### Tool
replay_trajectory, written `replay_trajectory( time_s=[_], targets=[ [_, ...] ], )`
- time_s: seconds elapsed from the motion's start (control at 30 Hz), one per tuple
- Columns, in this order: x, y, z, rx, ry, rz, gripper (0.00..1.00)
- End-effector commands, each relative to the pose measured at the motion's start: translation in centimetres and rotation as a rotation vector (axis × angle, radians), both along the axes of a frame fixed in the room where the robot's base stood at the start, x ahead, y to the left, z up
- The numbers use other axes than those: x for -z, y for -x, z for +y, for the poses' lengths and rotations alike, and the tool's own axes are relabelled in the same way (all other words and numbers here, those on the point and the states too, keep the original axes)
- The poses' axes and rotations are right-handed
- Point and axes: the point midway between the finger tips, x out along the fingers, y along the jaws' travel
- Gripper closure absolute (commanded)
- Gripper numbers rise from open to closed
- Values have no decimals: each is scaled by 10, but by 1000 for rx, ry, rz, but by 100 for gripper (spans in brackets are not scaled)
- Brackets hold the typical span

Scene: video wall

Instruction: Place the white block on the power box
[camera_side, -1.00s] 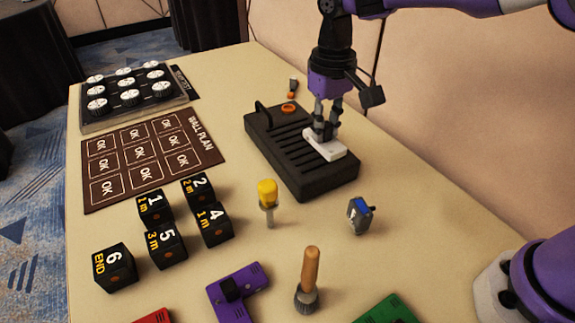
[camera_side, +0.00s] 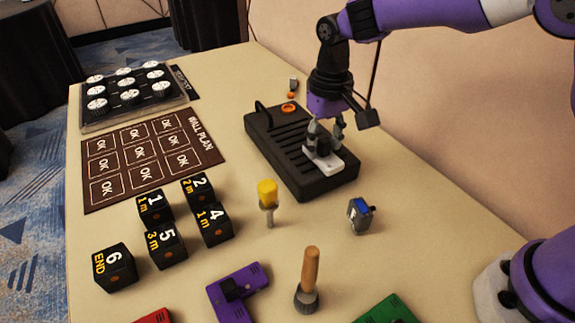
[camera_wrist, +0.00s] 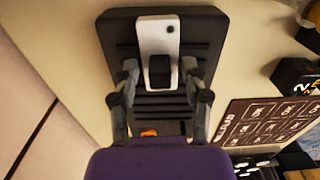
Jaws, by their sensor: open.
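The white block (camera_side: 328,166) lies flat on the near end of the black power box (camera_side: 285,155), inside its outline. It has a dark raised grip on top, clearer in the wrist view, where the white block (camera_wrist: 157,34) rests on the ribbed power box (camera_wrist: 118,28). My gripper (camera_side: 324,145) is right over the block in the side view. In the wrist view my gripper (camera_wrist: 158,70) is open, with one finger on each side of the dark grip and visible gaps to it. The fingers partly hide the block's far side in the side view.
An orange button (camera_side: 288,108) and a cable handle stand at the box's far end. A small grey-blue device (camera_side: 360,214), a yellow-topped tool (camera_side: 267,201) and a wooden-handled tool (camera_side: 308,281) stand in front. Numbered black cubes (camera_side: 164,244) are to the left.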

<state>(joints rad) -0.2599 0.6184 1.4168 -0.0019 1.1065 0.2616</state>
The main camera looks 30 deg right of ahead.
Motion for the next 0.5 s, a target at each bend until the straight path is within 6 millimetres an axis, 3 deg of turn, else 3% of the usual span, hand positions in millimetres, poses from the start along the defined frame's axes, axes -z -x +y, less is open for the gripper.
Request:
replay_trajectory(
  time_s=[0.17, 0.5],
  targets=[
    [-17, -1, 0, 0, -1, -4, 48],
    [-93, -1, 0, 0, -2, -6, 48]
  ],
)
